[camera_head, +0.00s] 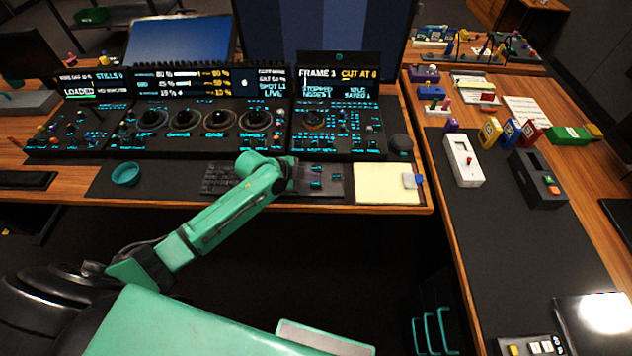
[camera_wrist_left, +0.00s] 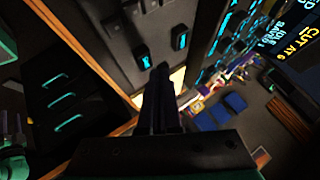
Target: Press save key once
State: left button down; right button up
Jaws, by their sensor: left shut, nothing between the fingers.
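My left gripper (camera_head: 291,176) is over the dark key pad (camera_head: 335,188), at the right end of the keyboard. In the left wrist view its fingers (camera_wrist_left: 162,75) are together, with nothing between them. Keys with cyan marks (camera_head: 316,170) stand just right of the fingertips. The left wrist view shows two such keys, one just beyond the fingertips (camera_wrist_left: 143,56) and one to the right (camera_wrist_left: 181,40). Their labels are too small to read, so I cannot tell which is the save key. The fingertips hide part of the pad. Contact cannot be told.
The trackball panel (camera_head: 338,143) stands behind the pad, below a screen (camera_head: 338,88) with "FRAME" and "CUT AT" text. A cream pad (camera_head: 388,184) lies to the right and a teal ring-shaped dish (camera_head: 126,174) to the left. A side desk (camera_head: 500,240) holds several small devices.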

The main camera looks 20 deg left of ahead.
aim_at(312, 185)
pick_arm(q)
notch_tip(312, 185, up, 5)
jog(key=p, duration=0.4)
jog(key=shift+r+p, duration=0.1)
jog(key=shift+p, duration=0.25)
jog(key=shift+s+d, duration=0.1)
dwell(0.4)
